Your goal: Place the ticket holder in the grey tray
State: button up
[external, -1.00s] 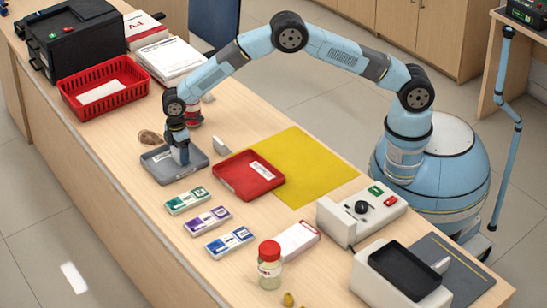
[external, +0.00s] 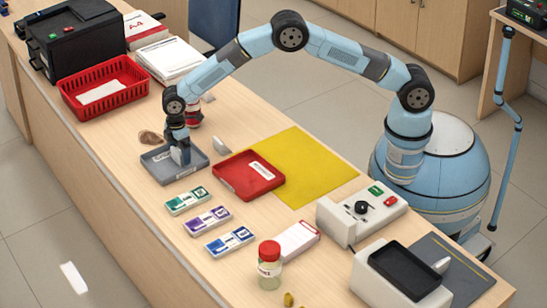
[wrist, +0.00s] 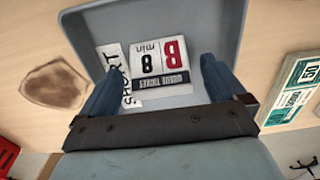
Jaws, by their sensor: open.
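The ticket holder (wrist: 158,66), a small piece with a white face reading "B", "8 min" and "QUEUE TICKET", is inside the grey tray (wrist: 216,28) in the wrist view. It lies between my finger tips, with gaps visible on both sides. A white label on the tray shows partly beside it. My gripper (wrist: 158,85) is open, its two blue fingers reaching into the tray. In the external view my gripper (external: 180,156) is low over the grey tray (external: 155,169) and hides the ticket holder there.
A red tray (external: 240,188) on a yellow mat (external: 310,165) is right of the grey tray. Several small coloured cards, including a green one (external: 187,201), lie in front. A brown stain (wrist: 53,84) is beside the tray. A red basket (external: 105,108) stands farther back.

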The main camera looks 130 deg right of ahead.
notch_tip(320, 180, up, 11)
jog(key=s+a+r+t, duration=0.1)
jog(key=s+a+r, duration=0.3)
jog(key=a+r, duration=1.05)
jog(key=s+a+r+t+h, duration=0.1)
jog(key=s+a+r, duration=1)
jog(key=r, duration=0.2)
jog(key=s+a+r+t, duration=0.1)
jog(key=s+a+r, duration=0.1)
jog(key=s+a, duration=0.5)
jog(key=s+a+r+t, duration=0.15)
jog(key=s+a, duration=0.25)
jog(key=s, duration=0.6)
jog(key=s+a+f, duration=0.2)
jog(key=s, duration=0.5)
jog(key=s+a+f+t+y, duration=0.1)
jog(key=s+a+f, duration=0.1)
jog(key=s, duration=0.6)
jog(key=shift+s+a+f, duration=0.3)
jog(key=shift+a, duration=0.45)
